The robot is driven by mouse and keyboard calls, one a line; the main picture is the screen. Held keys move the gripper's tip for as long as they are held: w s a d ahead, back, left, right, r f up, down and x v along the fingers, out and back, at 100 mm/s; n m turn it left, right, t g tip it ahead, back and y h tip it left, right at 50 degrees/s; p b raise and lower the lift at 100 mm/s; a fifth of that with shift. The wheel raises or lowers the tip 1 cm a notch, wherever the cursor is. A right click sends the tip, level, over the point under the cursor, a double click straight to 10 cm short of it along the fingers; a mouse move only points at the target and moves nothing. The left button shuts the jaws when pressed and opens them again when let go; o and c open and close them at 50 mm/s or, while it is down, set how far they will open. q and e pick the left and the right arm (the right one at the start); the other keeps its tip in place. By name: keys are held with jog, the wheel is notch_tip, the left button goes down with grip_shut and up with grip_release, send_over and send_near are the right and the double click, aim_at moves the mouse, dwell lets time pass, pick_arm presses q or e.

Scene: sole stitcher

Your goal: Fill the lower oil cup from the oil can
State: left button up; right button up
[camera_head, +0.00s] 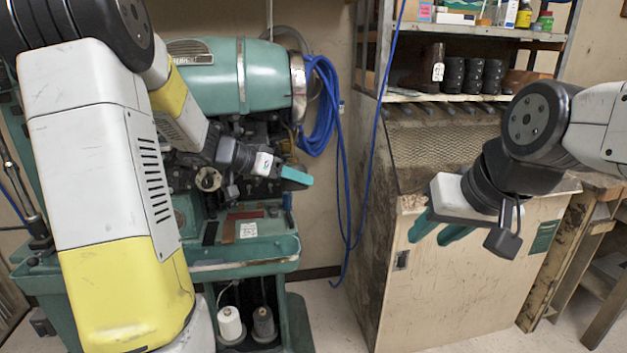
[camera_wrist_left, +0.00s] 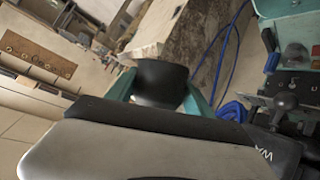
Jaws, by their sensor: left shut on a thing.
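My left gripper (camera_head: 290,178) is beside the front of the teal stitching machine (camera_head: 218,80), at the height of its mechanism. In the left wrist view its teal fingers are shut on a dark, smooth, round-sided thing (camera_wrist_left: 160,84), which looks like the oil can. The lower oil cup cannot be made out. My right gripper (camera_head: 437,231) is open and empty, before the wooden cabinet.
Blue hose (camera_head: 322,105) hangs in coils right of the machine. Thread cones (camera_head: 230,323) stand low on the machine base. Bare floor lies between machine and cabinet.

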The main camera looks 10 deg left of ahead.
pick_arm(q)
jog(key=shift+w+a+r+n+g, duration=0.2)
jog(key=shift+w+g, duration=0.1)
jog(key=shift+w, duration=0.15)
jog(key=shift+w+a+r+n+g, duration=0.2)
jog(key=shift+w+g, duration=0.1)
jog(key=shift+w, duration=0.2)
jog(key=shift+w+a+r+n+g, duration=0.2)
jog(key=shift+w+g, duration=0.1)
jog(key=shift+w, duration=0.15)
jog(key=shift+w+a+r+n+g+h, duration=0.1)
jog(key=shift+w+n+g+h, duration=0.05)
jog(key=shift+w+n+g, duration=0.2)
jog(key=shift+w+a+r+n+g+h, duration=0.15)
jog(key=shift+w+n+g, duration=0.1)
jog(key=shift+w, duration=0.2)
jog(key=shift+d, duration=0.1)
